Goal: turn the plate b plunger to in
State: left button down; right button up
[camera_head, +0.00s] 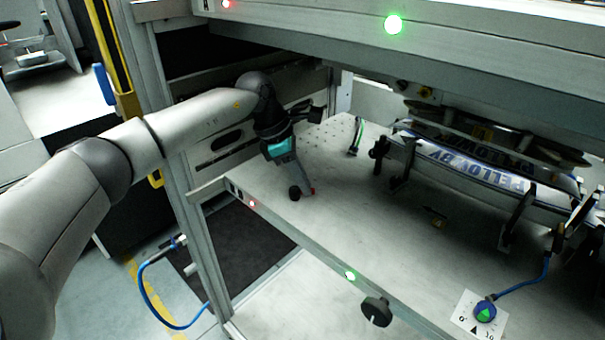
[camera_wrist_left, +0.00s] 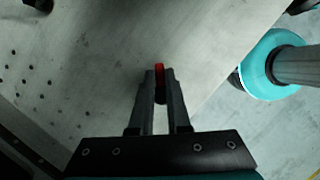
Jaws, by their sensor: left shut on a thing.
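My left gripper (camera_head: 302,188) reaches down to the front left part of the grey plate. In the left wrist view my left gripper (camera_wrist_left: 159,82) has its two fingers closed on a small plunger with a red part (camera_wrist_left: 159,70). A plate letter is not legible here. My right gripper is not in view.
A black knob (camera_head: 376,311) sits at the front rail. A round dial with a green pointer (camera_head: 485,311) is at the lower right. Long label-marked parts (camera_head: 480,172) rest in black brackets at the back right. An upper beam (camera_head: 450,40) overhangs the plate. The middle of the plate is mostly clear.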

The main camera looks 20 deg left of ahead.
pick_arm(q)
jog(key=shift+s+m+g, duration=0.1)
jog(key=shift+m+g, duration=0.3)
jog(key=shift+m, duration=0.5)
jog(key=m, duration=0.1)
jog(key=m+g, duration=0.1)
jog(key=shift+s+d+m, duration=0.1)
jog(key=shift+s+m, duration=0.1)
jog(key=shift+m, duration=0.2)
jog(key=shift+s+m+g, duration=0.15)
jog(key=shift+m+g, duration=0.35)
jog(key=shift+m, duration=0.6)
jog(key=shift+s+m+g+b, duration=0.15)
jog(key=shift+m+g+b, duration=0.25)
jog(key=shift+m, duration=0.5)
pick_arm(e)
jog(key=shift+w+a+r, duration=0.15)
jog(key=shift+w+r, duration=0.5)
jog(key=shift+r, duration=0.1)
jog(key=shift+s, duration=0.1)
pick_arm(q)
jog(key=c, duration=0.9)
grip_release()
